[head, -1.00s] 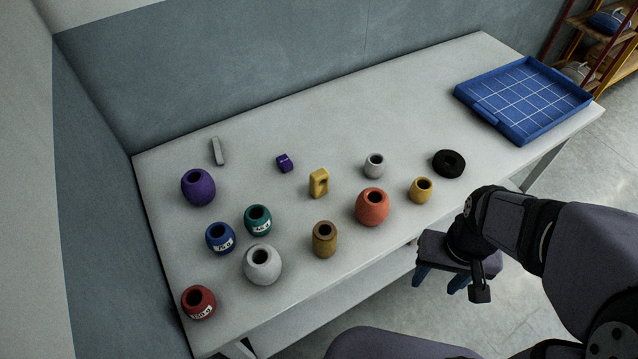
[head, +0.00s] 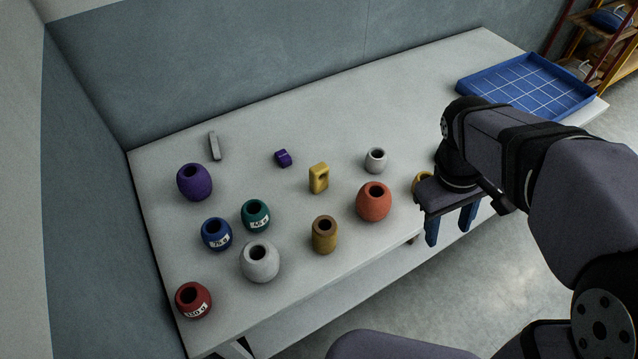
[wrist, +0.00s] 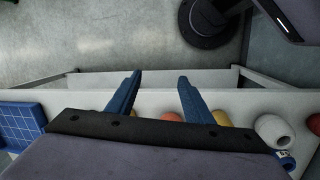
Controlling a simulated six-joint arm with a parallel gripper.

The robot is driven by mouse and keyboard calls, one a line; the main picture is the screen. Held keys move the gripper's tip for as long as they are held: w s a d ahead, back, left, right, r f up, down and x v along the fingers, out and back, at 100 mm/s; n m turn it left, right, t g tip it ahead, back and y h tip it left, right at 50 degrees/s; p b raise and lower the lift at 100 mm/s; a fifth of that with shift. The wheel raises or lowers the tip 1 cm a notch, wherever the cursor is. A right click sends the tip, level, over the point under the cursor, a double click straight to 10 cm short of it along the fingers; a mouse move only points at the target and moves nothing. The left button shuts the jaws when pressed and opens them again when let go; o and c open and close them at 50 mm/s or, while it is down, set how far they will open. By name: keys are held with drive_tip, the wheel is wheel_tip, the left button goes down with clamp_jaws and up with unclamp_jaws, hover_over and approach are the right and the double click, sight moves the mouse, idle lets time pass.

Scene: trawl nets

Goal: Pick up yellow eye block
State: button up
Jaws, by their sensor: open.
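The yellow eye block (head: 319,178) stands upright near the middle of the table, with a hole in its face. My gripper (head: 449,229) is open and empty, with its blue fingers pointing down. It is at the table's front edge, to the right of the block and apart from it. In the wrist view my gripper (wrist: 158,92) shows two spread blue fingers over the table edge with nothing between them. I cannot tell the eye block for sure in the wrist view.
An orange float (head: 373,202) and an olive cylinder (head: 324,236) stand in front of the block. A small grey float (head: 376,160) and a purple block (head: 283,158) flank it. A yellow float (head: 420,181) is partly hidden by my arm. A blue tray (head: 490,75) lies at far right.

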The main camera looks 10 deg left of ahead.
drive_tip(key=w+a+f+n+t+h+b, duration=0.1)
drive_tip(key=w+a+n+h+b, duration=0.3)
drive_tip(key=w+n, duration=0.45)
drive_tip(key=n+t+h+b, duration=0.3)
drive_tip(key=n+t+b, duration=0.65)
drive_tip(key=n, duration=0.35)
hover_over(311, 179)
drive_tip(key=w, duration=0.1)
drive_tip(key=shift+g, duration=0.25)
drive_tip(key=f, duration=0.5)
drive_tip(key=d+f, duration=0.1)
drive_tip(key=f, duration=0.2)
drive_tip(key=shift+w+f, duration=0.15)
drive_tip(key=shift+f, duration=0.1)
drive_tip(key=shift+m, duration=0.25)
drive_tip(key=shift+d+f, duration=0.1)
drive_tip(key=shift+f, duration=3.9)
